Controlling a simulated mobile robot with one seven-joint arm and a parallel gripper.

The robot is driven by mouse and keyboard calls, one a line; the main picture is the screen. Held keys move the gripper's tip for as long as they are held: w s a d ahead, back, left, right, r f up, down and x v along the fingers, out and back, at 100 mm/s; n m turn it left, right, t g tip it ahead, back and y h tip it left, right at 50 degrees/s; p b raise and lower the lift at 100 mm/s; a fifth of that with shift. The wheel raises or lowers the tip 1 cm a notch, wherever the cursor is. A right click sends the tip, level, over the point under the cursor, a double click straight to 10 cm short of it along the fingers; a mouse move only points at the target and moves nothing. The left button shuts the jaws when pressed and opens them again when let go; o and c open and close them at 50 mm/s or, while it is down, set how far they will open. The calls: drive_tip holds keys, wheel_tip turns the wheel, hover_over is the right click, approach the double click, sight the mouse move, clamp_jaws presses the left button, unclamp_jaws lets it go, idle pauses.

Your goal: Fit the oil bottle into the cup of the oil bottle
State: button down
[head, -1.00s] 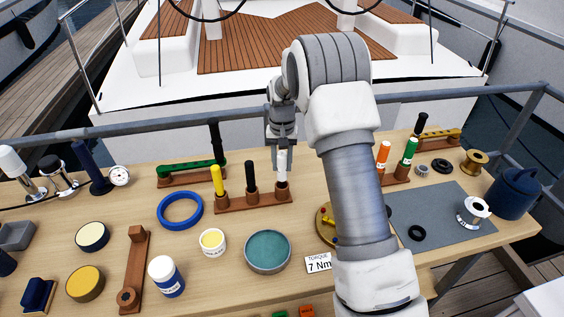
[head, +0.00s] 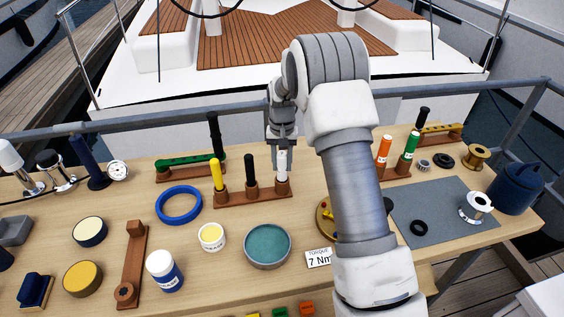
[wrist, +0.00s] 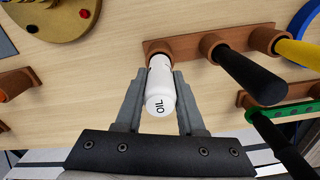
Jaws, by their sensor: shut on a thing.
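The oil bottle (wrist: 160,88) is white, with OIL on its end facing the wrist camera. It also shows in the head view (head: 282,167). My gripper (wrist: 163,75) is shut on it, one finger on each side; in the head view my gripper (head: 282,145) points down over the rack. The bottle stands roughly upright at the brown cup (head: 283,188) on the rack's right end. In the wrist view its far end meets this cup (wrist: 157,46). I cannot tell how deep it sits.
The same rack holds a black-handled tool (head: 251,172) and a yellow one (head: 217,174) beside the bottle.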

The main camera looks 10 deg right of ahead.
drive_tip(key=shift+f+b, duration=0.55)
drive_tip(key=shift+f, duration=0.35)
drive_tip(key=shift+c, duration=2.2)
unclamp_jaws()
wheel_tip(320, 180, up, 18)
drive_tip(key=shift+f, duration=0.2)
